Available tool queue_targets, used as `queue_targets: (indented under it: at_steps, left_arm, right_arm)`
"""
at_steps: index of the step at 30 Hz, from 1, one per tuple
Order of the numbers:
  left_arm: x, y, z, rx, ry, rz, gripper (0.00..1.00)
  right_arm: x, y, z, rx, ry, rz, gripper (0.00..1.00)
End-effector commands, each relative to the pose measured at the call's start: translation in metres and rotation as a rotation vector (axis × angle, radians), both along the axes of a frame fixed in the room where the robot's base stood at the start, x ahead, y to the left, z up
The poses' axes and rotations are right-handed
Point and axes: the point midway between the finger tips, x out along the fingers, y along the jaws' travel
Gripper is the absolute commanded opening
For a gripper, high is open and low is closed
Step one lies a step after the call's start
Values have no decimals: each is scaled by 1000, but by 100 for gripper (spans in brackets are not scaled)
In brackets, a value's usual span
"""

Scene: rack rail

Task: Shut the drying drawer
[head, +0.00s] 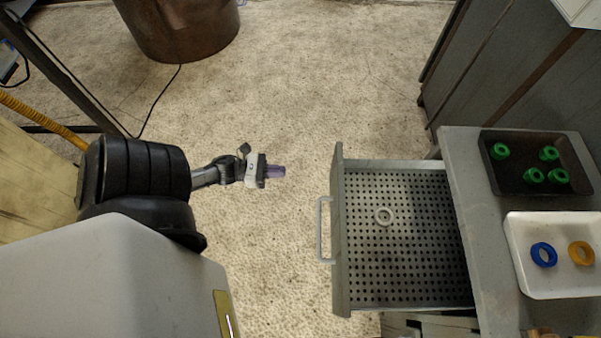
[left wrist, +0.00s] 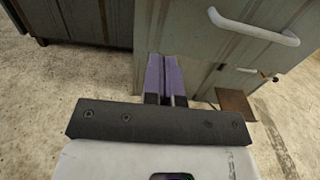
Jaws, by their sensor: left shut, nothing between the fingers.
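The drying drawer (head: 405,166) is pulled out to the left from the grey cabinet in the head view. A pale bar handle (head: 321,230) is on the drawer's front; a pale handle also shows at the upper right of the left wrist view (left wrist: 253,29). My left gripper (head: 276,171) is shut and empty, with purple fingers, to the left of the drawer front and apart from it. Its fingers also show in the left wrist view (left wrist: 163,78). My right gripper is not in view.
On the cabinet top (head: 462,150) are a dark tray (head: 511,188) with several green rings and a white tray (head: 556,286) with a blue ring (head: 543,255) and an orange ring (head: 581,253). A brown drum (head: 180,30) stands at the back. The floor left of the drawer is clear.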

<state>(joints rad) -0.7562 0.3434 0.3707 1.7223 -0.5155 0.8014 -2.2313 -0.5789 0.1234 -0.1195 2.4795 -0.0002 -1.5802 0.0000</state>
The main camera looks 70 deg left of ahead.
Motion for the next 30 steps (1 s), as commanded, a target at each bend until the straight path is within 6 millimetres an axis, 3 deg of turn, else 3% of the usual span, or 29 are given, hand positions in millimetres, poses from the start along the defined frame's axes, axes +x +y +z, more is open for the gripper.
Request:
queue_targets:
  at_steps: [5,21,30]
  left_arm:
    - [17,-6,1,1,-4,-3,0]
    - [105,-40,0,1,-4,-3,0]
    - [127,-48,0,1,-1,-1,0]
  right_arm:
    - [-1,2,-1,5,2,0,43]
    - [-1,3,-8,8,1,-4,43]
    - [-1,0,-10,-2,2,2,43]
